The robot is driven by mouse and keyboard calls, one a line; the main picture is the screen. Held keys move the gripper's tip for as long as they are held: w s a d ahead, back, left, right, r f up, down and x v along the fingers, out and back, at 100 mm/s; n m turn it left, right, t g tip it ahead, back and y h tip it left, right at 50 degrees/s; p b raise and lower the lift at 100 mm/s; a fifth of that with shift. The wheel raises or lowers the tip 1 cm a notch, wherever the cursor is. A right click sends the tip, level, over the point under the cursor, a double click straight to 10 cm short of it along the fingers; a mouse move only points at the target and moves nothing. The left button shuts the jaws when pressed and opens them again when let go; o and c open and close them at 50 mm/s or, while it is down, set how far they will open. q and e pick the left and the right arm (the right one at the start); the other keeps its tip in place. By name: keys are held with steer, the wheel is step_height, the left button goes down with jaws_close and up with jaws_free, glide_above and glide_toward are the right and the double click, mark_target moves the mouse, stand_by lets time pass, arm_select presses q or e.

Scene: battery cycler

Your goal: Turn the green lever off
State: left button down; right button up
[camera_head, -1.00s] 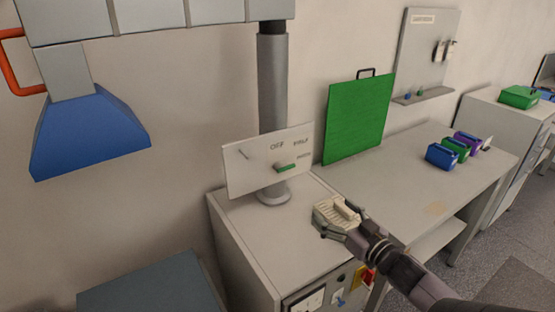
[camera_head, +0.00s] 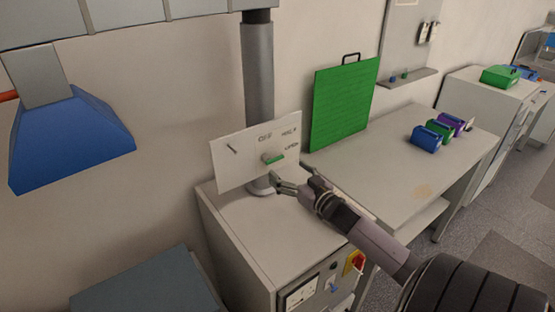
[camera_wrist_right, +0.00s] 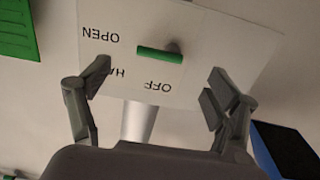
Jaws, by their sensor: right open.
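The green lever (camera_head: 274,160) is on a white panel (camera_head: 228,171) mounted on a grey post. It points right, toward the lowest right-hand label. In the right wrist view the lever (camera_wrist_right: 159,54) appears upside down, with its free end toward the word OPEN and OFF below it. HALF is partly hidden by a finger. My right gripper (camera_head: 279,183) is just in front of the panel's lower right edge, below the lever. In its wrist view the gripper (camera_wrist_right: 158,88) is open and empty, the lever between and beyond its fingers. My left gripper is not in view.
A grey cabinet (camera_head: 225,218) stands below the panel. A green board (camera_head: 343,105) leans at the wall on the table (camera_head: 375,180) to the right. Blue, green and purple boxes stand there. A blue hood (camera_head: 75,140) hangs at the left.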

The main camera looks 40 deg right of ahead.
steer(key=w, duration=0.4)
steer(key=w+p, duration=0.1)
steer(key=shift+w+d, duration=0.3)
steer(key=shift+w, duration=0.1)
steer(key=shift+c, duration=0.3)
steer(key=c, duration=1.1)
